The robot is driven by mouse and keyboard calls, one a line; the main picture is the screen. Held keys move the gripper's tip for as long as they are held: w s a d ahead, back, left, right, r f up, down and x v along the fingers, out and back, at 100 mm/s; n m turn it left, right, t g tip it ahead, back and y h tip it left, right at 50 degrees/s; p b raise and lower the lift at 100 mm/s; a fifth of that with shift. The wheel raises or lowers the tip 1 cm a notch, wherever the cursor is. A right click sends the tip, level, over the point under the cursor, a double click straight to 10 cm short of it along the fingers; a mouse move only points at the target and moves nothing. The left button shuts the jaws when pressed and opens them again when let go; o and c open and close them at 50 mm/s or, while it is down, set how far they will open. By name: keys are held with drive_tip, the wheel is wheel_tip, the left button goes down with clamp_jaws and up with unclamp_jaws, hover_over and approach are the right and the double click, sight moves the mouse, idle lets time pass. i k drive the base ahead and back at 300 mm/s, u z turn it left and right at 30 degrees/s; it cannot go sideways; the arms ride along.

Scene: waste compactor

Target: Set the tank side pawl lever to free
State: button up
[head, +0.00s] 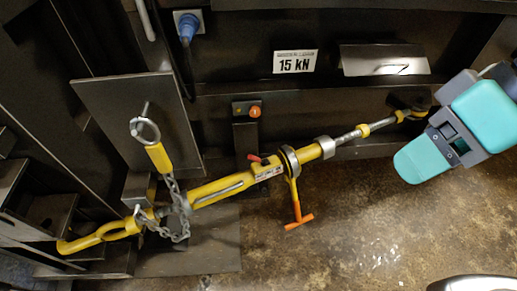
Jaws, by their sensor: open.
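A yellow ratchet turnbuckle (222,188) runs diagonally from lower left to upper right. A small red lever (256,158) sits on its body just left of the grey ratchet ring (288,160); its tip points left. I cannot tell whether it is the tank side pawl lever, or read its setting. A yellow handle with an orange T-shaped end (298,218) hangs below the ring. My gripper (452,140), grey with teal parts, is at the right, below the turnbuckle's right end and apart from the red lever. It is open, and I see nothing held in it.
A chain (177,208) and a ring pin (146,131) hang by the turnbuckle's left part, before a dark plate (135,115). An orange button (254,112) and a "15 kN" sign (295,62) are behind it. The floor (340,235) below is clear.

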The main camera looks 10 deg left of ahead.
sight(265, 163)
drive_tip(key=u, duration=1.3)
drive_tip(key=k, duration=0.75)
drive_tip(key=z, duration=1.25)
drive_tip(key=i, duration=0.5)
